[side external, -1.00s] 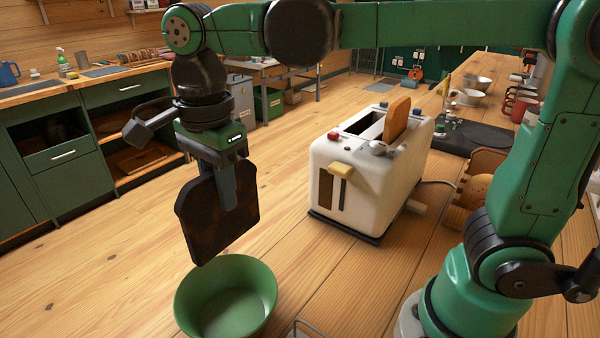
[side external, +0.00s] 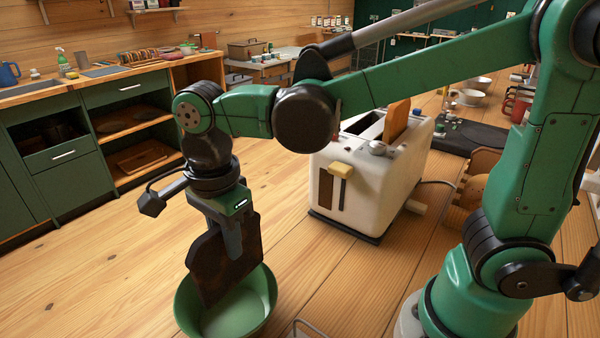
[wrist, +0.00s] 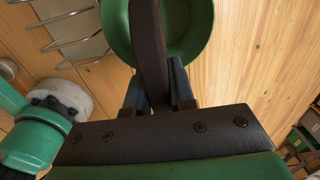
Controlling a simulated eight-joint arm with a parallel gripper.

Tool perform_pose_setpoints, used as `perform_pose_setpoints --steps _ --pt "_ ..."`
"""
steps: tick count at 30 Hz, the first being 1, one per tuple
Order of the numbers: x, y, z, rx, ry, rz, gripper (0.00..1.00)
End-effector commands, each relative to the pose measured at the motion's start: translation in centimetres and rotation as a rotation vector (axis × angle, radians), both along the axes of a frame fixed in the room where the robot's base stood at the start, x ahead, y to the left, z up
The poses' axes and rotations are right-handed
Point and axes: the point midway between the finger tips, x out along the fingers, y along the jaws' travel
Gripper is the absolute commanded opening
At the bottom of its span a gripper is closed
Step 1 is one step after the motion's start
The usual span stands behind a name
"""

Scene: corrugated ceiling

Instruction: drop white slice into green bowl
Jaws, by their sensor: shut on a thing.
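My gripper (side external: 233,248) is shut on a slice of bread, which looks dark brown to black, burnt, not white. The dark slice (side external: 213,272) hangs upright with its lower edge inside the outline of the green bowl (side external: 258,310). I cannot tell whether it touches the bowl. In the wrist view the dark slice (wrist: 150,45) stands edge-on between the fingers (wrist: 157,92), with the green bowl (wrist: 197,30) beyond it. I see no white slice.
A white toaster (side external: 330,165) with a brown slice (side external: 396,120) standing in it is to the right. A wire rack (side external: 300,327) is at the bottom edge, right of the bowl. A wooden holder with bread (side external: 478,190) is farther right. Bare table lies between bowl and toaster.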

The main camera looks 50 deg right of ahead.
Motion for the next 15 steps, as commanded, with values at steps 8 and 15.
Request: perform_pose_setpoints --steps 8,15 --pt "0.0 0.0 0.03 0.0 0.0 0.0 0.56" --pt "0.01 0.0 0.25 0.0 0.0 0.0 0.56"
